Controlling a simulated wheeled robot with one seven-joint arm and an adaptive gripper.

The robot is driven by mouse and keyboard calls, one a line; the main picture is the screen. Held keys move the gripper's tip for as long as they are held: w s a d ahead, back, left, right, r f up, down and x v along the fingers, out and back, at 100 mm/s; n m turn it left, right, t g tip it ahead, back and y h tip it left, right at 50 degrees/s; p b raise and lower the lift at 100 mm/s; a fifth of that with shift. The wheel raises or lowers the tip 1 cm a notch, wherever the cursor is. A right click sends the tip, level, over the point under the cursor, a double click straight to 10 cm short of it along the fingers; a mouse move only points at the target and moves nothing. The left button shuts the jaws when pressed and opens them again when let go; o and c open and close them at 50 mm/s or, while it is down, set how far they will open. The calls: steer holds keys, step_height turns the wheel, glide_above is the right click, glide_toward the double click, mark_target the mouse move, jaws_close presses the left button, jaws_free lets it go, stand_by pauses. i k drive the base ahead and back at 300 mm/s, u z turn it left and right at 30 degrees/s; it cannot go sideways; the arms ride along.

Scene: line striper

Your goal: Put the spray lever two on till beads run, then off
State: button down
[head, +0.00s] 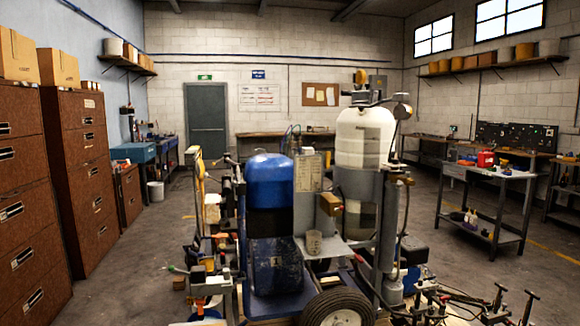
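The line striper (335,245) stands in the middle of the head view, close in front of me. It carries a blue tank (268,181) at left and a tall white tank (364,138) at right. Several small dark T-shaped handles (498,297) stand at the lower right on low dark metalwork. I cannot tell which part is spray lever two, or whether it is on or off. No beads can be made out. My gripper is not in view.
A black tyre (338,308) is at the front. Brown cabinets (85,180) line the left wall. A metal worktable (488,180) with a red box stands at right. Bare concrete floor (130,280) lies left of the machine, and a grey door (207,120) is behind.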

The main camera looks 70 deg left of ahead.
mark_target(205, 175)
steer(key=z, duration=1.45)
steer(key=k, duration=2.75)
steer(key=u, duration=2.9)
